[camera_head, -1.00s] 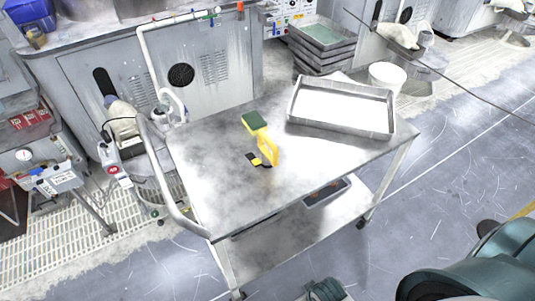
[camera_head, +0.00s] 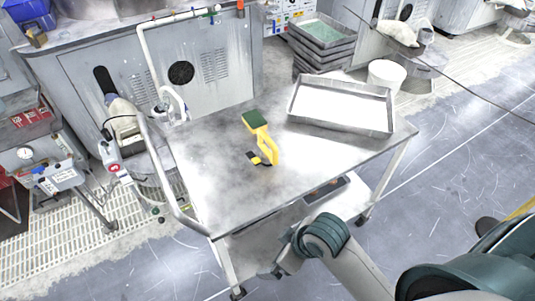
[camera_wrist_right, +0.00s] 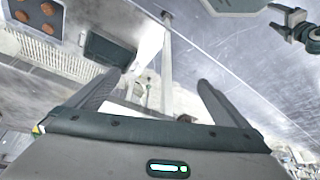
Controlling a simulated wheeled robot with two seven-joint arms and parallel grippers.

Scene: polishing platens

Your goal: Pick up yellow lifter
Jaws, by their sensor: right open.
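The yellow lifter (camera_head: 268,147) stands on the metal cart's top (camera_head: 225,190) in the head view. It has a yellow handle, a dark green pad at its upper end and a small black part at its lower left. My right gripper (camera_head: 283,264) is in front of the cart, below the tabletop's near edge and well apart from the lifter. In the right wrist view the two fingers of my right gripper (camera_wrist_right: 160,80) are spread with nothing held between them. The lifter is not recognisable in that view. My left gripper is not in view.
A shallow metal tray (camera_head: 292,113) sits on the cart's back right, right of the lifter. Stacked trays (camera_head: 320,48) and a white bucket (camera_head: 384,76) stand behind. A curved rail (camera_head: 163,175) runs along the cart's left side. The tabletop in front of the lifter is clear.

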